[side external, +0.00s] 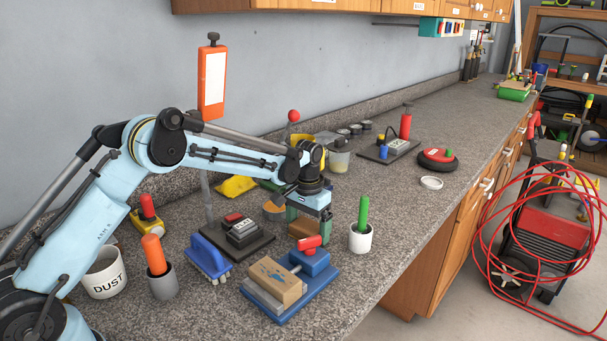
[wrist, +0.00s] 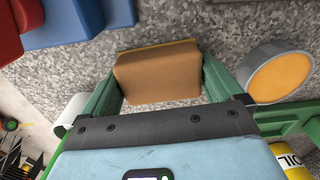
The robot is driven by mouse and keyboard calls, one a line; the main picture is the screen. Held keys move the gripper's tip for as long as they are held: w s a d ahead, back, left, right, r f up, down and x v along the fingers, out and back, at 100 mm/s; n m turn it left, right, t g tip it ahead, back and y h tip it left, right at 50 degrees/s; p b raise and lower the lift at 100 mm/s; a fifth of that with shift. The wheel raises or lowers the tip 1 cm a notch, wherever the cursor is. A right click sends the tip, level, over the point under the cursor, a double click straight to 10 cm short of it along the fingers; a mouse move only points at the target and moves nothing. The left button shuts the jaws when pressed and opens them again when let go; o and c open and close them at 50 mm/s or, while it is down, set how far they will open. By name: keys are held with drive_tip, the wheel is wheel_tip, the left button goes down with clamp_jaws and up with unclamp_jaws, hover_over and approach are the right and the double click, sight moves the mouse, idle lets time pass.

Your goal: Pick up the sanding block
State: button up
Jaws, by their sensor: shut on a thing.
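The sanding block (wrist: 158,76) is a brown block with a thin yellow edge, in the wrist view between the two green fingers of my gripper (wrist: 160,70). My gripper is shut on it. In the side view my gripper (side external: 307,226) points down at the middle of the counter, and the sanding block (side external: 304,228) shows partly between its fingers. The fingers hide part of the block there. I cannot tell whether its underside touches the counter.
A blue vise (side external: 312,263) holding a wooden block (side external: 275,281) stands in front. A white cup with a green handle (side external: 360,238) is close on the right. A round tin with an orange top (wrist: 279,74) is beside the right finger. A blue brush (side external: 207,256) lies left.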

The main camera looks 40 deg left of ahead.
sight(308, 225)
wheel_tip(308, 225, up, 10)
idle(0.6)
